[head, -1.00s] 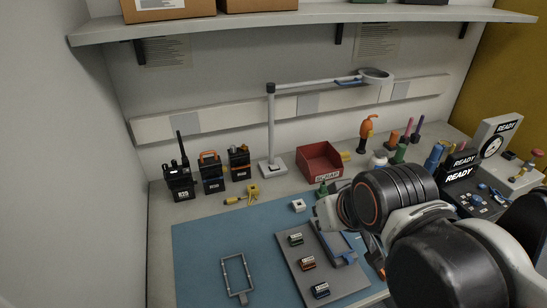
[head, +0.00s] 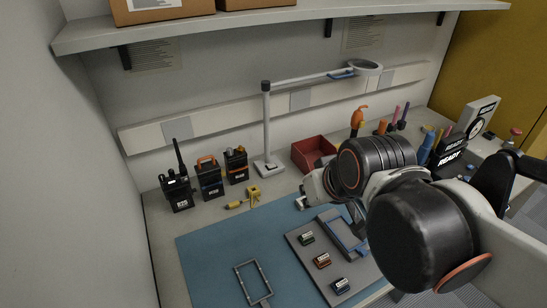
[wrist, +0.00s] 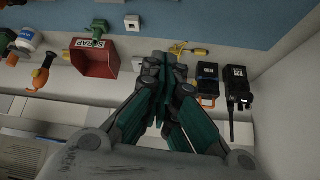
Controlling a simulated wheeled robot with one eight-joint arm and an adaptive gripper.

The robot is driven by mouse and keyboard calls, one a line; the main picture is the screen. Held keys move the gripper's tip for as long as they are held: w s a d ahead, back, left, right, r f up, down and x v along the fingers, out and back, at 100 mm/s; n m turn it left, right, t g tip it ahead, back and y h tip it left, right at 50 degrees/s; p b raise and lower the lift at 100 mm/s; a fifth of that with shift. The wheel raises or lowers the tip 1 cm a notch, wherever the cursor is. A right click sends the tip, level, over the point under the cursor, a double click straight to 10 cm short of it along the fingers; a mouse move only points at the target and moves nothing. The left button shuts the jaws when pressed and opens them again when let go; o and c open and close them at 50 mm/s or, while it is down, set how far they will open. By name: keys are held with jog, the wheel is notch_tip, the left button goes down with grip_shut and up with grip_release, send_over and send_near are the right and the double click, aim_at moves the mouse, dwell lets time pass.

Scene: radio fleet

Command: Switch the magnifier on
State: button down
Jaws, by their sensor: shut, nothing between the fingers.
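The magnifier (head: 268,130) stands at the back of the bench, with an upright grey post, a long arm reaching right and a round lens head (head: 367,67). Its pale base (head: 268,167) has a small dark-and-white detail on top; I cannot tell its switch state. My gripper (wrist: 164,64) is shut and empty in the wrist view, its dark green fingers together between the red bin and the radios.
The red scrap bin (head: 308,152) stands right of the base, partly behind my arm. Several radios (head: 208,178) stand left of it, with a yellow item (head: 253,194) in front. A blue mat (head: 215,250) holds a grey tray and frame. A shelf (head: 250,35) overhangs the back.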

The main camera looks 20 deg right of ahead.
jog(key=w+d+y+p, duration=0.3)
jog(key=w+p, duration=0.4)
jog(key=w, duration=1.3)
jog(key=w+d+f+t+y+p, duration=0.1)
jog(key=w+d+f+p, duration=0.1)
jog(key=w+f, duration=0.3)
jog(key=shift+w+d+f+n, duration=0.3)
jog(key=shift+w+d+f, duration=0.05)
jog(key=shift+w+d, duration=0.1)
jog(key=b, duration=0.2)
send_over(271, 166)
jog(key=s+d, duration=0.1)
jog(key=d, duration=0.1)
notch_tip(271, 166, down, 7)
jog(key=shift+r, duration=0.2)
jog(key=f+b, duration=0.1)
jog(key=a+f, duration=0.1)
jog(key=f, duration=0.1)
jog(key=shift+b, duration=0.35)
jog(key=shift+a+f, duration=0.2)
jog(key=shift+f, duration=0.3)
